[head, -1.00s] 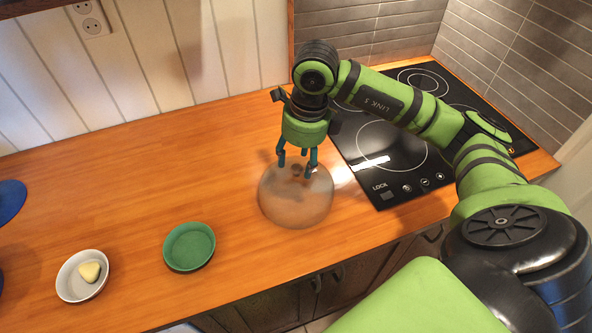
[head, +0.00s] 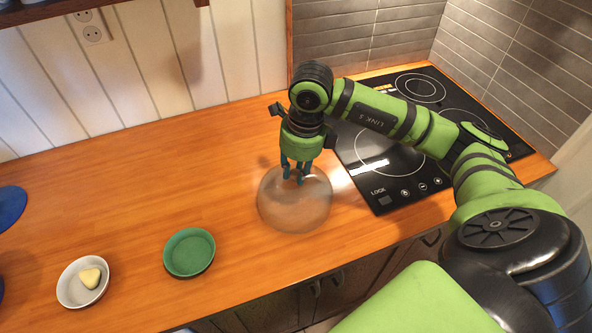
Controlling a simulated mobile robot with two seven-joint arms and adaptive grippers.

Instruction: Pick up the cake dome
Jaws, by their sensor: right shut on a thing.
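The clear cake dome (head: 295,212) stands on the wooden counter, left of the cooktop. My right gripper (head: 293,178) points down over the top of the dome, its fingers shut on the dome's knob, which the fingers mostly hide. The dome's rim looks level, and I cannot tell any gap between it and the counter. My left gripper is out of view.
A green bowl (head: 189,252) and a white bowl (head: 70,292) with a yellowish piece (head: 90,278) in it stand to the left. A black cooktop (head: 385,165) lies to the right. The counter (head: 150,170) behind the bowls is clear.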

